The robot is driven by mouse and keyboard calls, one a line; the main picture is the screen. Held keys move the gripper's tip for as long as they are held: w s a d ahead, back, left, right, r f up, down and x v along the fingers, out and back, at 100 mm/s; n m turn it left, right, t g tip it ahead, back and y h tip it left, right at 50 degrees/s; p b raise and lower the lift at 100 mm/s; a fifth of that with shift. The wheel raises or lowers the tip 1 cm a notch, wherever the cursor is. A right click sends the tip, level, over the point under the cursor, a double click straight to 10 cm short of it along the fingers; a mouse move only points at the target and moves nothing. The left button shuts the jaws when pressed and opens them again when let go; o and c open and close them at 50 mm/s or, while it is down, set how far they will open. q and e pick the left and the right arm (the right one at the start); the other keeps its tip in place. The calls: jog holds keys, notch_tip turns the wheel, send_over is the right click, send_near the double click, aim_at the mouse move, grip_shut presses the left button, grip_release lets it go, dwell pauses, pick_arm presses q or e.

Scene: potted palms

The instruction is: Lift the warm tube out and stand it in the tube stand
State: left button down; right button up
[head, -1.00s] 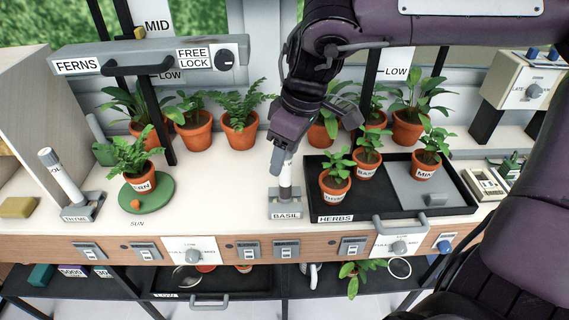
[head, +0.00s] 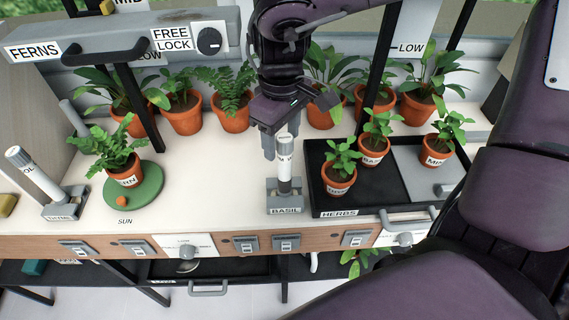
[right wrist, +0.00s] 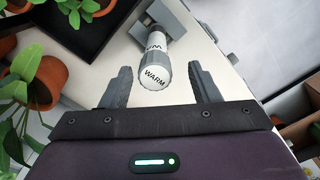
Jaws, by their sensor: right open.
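The warm tube (head: 285,178), white with a grey cap, stands upright in a grey holder marked BASIL (head: 285,208) at the counter's front. In the right wrist view its cap (right wrist: 155,76) reads WARM and lies between my open fingers. My right gripper (head: 281,150) is open at the top of the tube, with no clear contact; it also shows in the right wrist view (right wrist: 160,78). Another tube (head: 33,174) leans in a grey holder marked THYME (head: 64,213) at the left. I cannot tell which piece is the tube stand. My left gripper is out of view.
A black HERBS tray (head: 350,203) with several potted plants stands just right of the tube. A fern pot (head: 124,175) sits on a green disc (head: 140,200) to the left. Potted plants line the back. The counter between disc and tube is clear.

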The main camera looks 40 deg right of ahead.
aim_at(285, 151)
jog(key=f, duration=0.2)
jog(key=f+p, duration=0.1)
jog(key=shift+s+d+f, duration=0.15)
jog(key=shift+d+f, duration=0.15)
jog(key=shift+f, duration=0.55)
jog(key=shift+c, duration=1)
grip_shut()
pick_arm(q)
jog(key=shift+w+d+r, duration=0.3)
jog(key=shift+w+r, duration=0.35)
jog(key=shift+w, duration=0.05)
pick_arm(e)
jog(key=shift+r, duration=0.1)
